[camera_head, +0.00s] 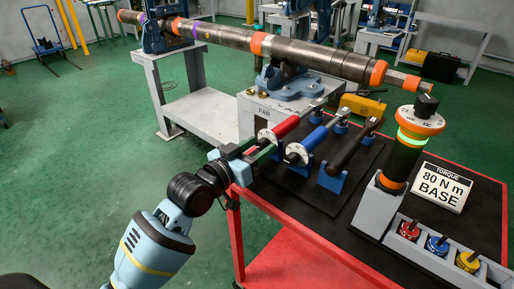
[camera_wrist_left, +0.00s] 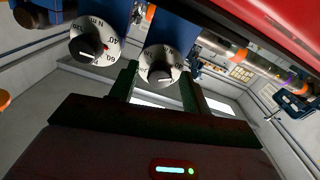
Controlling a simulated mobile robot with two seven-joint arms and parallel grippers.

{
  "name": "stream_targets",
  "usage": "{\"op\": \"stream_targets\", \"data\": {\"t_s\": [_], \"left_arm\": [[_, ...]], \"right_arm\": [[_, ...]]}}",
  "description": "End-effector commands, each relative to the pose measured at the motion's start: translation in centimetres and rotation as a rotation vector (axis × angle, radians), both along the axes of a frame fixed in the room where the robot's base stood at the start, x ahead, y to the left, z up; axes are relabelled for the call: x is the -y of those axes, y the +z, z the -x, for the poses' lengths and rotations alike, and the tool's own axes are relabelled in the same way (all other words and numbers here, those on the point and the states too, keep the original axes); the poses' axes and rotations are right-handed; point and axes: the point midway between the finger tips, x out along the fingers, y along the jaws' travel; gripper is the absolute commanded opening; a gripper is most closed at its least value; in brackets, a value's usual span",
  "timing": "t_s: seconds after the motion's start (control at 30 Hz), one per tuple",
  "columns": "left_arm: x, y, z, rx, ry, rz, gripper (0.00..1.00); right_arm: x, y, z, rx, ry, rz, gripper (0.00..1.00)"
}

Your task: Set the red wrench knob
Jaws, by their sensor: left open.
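The red wrench (camera_head: 286,126) lies on the cart with its round white dial knob (camera_head: 266,137) at the near end. My left gripper (camera_head: 257,148) is open at that knob. In the left wrist view the dial (camera_wrist_left: 160,66) shows between the tips of my two dark green fingers (camera_wrist_left: 158,88), and a gap seems to remain on each side. I cannot tell whether a finger touches it. My right gripper is not in view.
The blue wrench (camera_head: 313,139) with its own dial (camera_wrist_left: 88,45) lies close beside, then a black wrench (camera_head: 350,148). A torque tester (camera_head: 405,150) with a green ring and an "80 N m BASE" sign (camera_head: 442,188) stand to the right. A long pipe (camera_head: 300,52) lies behind.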

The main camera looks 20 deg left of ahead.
Motion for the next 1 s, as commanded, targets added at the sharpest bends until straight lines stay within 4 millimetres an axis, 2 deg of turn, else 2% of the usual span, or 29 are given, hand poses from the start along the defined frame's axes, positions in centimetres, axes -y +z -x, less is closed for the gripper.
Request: {"op": "stream_targets", "data": {"t_s": [0.1, 0.43, 0.77, 1.0], "left_arm": [[0.0, 0.0, 0.0, 0.000, 0.000, 0.000, 0.45], [0.0, 0.0, 0.0, 0.000, 0.000, 0.000, 0.03], [0.0, 0.1, 0.0, 0.016, -0.001, -0.048, 0.03], [0.0, 0.3, 0.0, 0.069, -0.001, -0.193, 0.03]], "right_arm": [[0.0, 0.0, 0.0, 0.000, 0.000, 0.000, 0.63], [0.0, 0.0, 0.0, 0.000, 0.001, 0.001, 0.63], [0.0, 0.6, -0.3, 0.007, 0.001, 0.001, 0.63], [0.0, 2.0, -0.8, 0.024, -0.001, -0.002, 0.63]]}}
